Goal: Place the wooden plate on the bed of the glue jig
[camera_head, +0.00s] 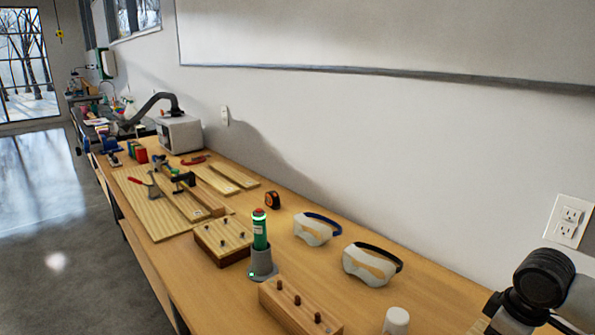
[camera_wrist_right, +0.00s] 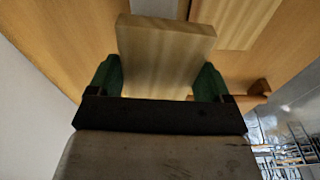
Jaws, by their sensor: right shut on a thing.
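A pale wooden plate (camera_wrist_right: 165,58) is between the green fingertips of my right gripper (camera_wrist_right: 160,85), which is shut on it. The head view shows part of my right arm at the lower right, but not its gripper or the plate. In the head view, a low pale block with several dark pegs (camera_head: 222,238) sits mid-bench. A longer wooden block with dark pegs (camera_head: 300,306) lies nearer. I cannot tell for certain which is the glue jig. My left gripper is not in view.
Two pairs of goggles (camera_head: 312,232) (camera_head: 368,266) and a tape measure (camera_head: 272,200) lie near the wall. Boards with clamps (camera_head: 150,205) lie farther left. A white cap (camera_head: 396,320) stands in front.

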